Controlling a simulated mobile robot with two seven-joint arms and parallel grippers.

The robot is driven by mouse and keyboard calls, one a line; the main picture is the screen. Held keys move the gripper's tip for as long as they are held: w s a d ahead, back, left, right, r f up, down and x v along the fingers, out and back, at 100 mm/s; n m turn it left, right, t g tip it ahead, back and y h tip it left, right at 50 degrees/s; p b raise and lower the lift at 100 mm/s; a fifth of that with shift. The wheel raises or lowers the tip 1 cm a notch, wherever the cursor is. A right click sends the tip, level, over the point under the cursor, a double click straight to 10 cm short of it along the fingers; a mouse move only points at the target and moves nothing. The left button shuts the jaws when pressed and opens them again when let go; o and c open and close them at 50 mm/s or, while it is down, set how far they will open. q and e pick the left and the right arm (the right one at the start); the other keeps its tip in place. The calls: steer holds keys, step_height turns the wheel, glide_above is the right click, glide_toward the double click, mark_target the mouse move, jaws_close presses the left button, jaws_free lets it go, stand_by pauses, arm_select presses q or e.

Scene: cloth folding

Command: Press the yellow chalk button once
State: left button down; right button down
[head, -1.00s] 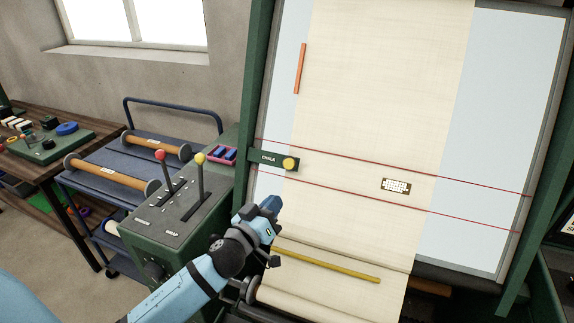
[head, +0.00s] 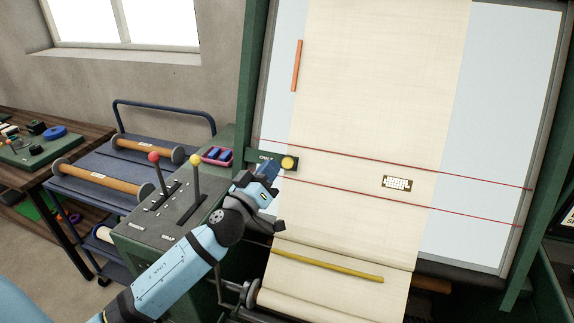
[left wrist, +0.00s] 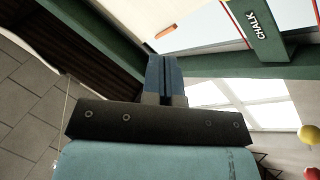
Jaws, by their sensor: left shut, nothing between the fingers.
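The yellow chalk button (head: 289,163) is a round yellow knob at the right end of a dark green bar on the frame's left side. My left gripper (head: 268,170) is shut and empty. In the head view its tip is just below and left of the button and overlaps the lower edge of the bar. I cannot tell whether it touches the bar. The shut fingers (left wrist: 165,80) also show in the left wrist view. My right gripper is not in view.
Cream cloth (head: 380,90) hangs over the pale board with red lines across it. A green lever box (head: 180,215) with red and yellow knobs stands left of my arm. A blue cart (head: 120,165) with rollers is farther left. A yellow strip (head: 325,266) crosses the lower cloth.

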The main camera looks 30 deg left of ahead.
mark_target(288, 163)
arm_select(q)
steer(key=w+a+f+b, duration=0.1)
steer(key=w+f+b, duration=0.1)
steer(key=w, duration=0.4)
steer(key=shift+w+a+f+b, duration=0.25)
steer(key=shift+f+b, duration=0.1)
steer(key=shift+f, duration=0.3)
stand_by(1.5)
steer(key=shift+w+f, duration=0.15)
steer(key=shift+w+a, duration=0.1)
steer(key=shift+w, duration=0.05)
